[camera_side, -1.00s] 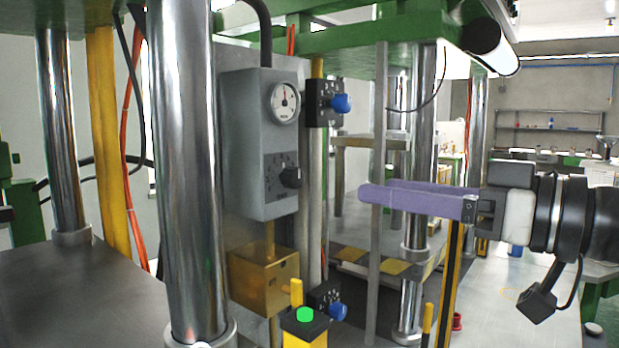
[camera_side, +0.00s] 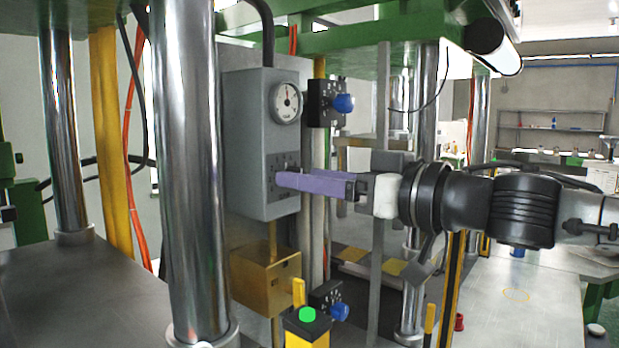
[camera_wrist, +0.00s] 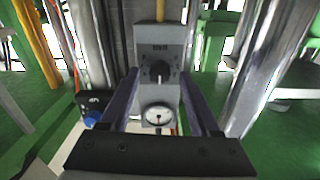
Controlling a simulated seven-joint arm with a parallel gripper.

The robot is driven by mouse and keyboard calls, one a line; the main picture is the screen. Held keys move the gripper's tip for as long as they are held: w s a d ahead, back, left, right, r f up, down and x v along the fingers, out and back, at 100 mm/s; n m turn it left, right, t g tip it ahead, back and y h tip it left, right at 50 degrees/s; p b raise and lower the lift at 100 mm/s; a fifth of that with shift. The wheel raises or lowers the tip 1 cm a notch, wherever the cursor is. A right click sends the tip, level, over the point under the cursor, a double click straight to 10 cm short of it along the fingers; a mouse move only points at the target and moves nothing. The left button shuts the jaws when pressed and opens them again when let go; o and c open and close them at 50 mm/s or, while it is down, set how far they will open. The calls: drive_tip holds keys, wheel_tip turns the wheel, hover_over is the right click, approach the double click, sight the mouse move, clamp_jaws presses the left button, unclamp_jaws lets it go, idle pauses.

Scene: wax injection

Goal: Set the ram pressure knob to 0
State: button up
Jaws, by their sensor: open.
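The ram pressure knob is a small black knob on a grey control box (camera_side: 248,130). In the wrist view the knob (camera_wrist: 159,70) shows between my two fingers, with a light pointer mark on it; its exact setting is too small to read. In the side view my fingers hide the knob. My gripper (camera_side: 282,180) has purple fingers, is open, and has its tips at the front of the box around the knob's place. It also shows in the wrist view (camera_wrist: 162,88), one finger on each side. A round white gauge (camera_side: 286,102) sits above the knob.
Blue knobs on black blocks stand to the right of the box, one high (camera_side: 343,103) and one low (camera_side: 340,312). A thick steel column (camera_side: 185,180) stands left of the box. A yellow post with a green button (camera_side: 306,314) stands below.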

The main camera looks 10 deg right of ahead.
drive_tip(key=shift+w+a, duration=0.25)
idle(0.3)
clamp_jaws()
